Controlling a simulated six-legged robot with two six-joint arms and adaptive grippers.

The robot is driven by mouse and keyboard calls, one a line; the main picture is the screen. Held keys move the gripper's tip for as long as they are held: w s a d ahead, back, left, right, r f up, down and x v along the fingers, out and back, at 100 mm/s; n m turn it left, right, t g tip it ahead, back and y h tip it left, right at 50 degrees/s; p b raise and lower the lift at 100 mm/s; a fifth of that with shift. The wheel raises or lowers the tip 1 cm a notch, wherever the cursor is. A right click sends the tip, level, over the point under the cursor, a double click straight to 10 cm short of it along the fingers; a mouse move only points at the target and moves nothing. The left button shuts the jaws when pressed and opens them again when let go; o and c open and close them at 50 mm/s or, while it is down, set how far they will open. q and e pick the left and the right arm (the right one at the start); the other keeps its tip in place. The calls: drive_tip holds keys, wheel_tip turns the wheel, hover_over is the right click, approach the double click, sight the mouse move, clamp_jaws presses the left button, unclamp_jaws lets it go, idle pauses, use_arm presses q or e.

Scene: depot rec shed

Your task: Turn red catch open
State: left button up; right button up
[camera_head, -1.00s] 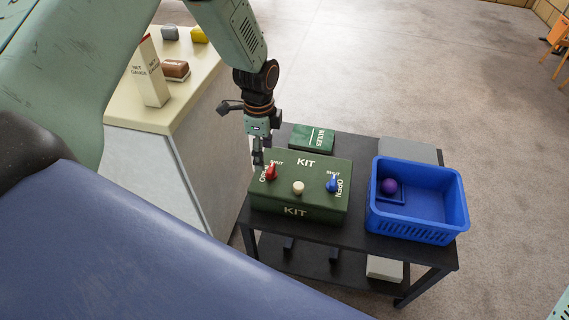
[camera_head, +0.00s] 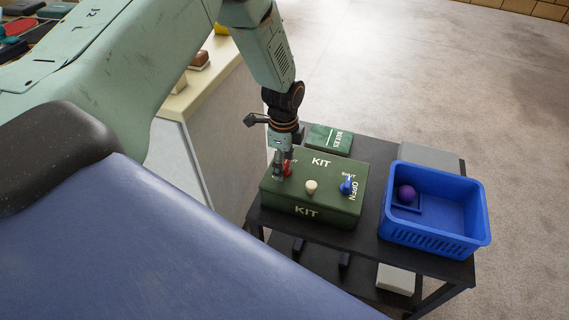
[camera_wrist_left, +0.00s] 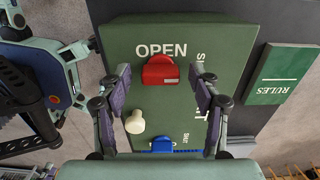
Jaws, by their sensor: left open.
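The green kit box (camera_head: 292,200) stands on a dark table. Its red catch (camera_head: 287,169) is at the left of the lid, partly hidden by my left gripper (camera_head: 283,168). In the left wrist view the red catch (camera_wrist_left: 160,71) lies beside the word OPEN, its handle crosswise in the picture. My left gripper (camera_wrist_left: 159,74) is open, with one finger on each side of the catch and gaps showing. A blue catch (camera_head: 348,186) is at the lid's right; it also shows in the left wrist view (camera_wrist_left: 163,146). My right gripper is out of view.
A cream knob (camera_head: 311,187) stands up between the catches. A green rules book (camera_head: 329,139) lies behind the box. A blue basket (camera_head: 430,239) with a purple ball (camera_head: 406,194) is at the right. A cream-topped counter (camera_head: 205,85) stands at the left.

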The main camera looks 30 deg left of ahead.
use_arm(q)
drive_tip(key=shift+d, duration=0.1)
drive_tip(key=shift+r, duration=0.1)
drive_tip(key=shift+c, duration=0.6)
drive_tip(key=c, duration=1)
drive_tip(key=shift+c, duration=0.2)
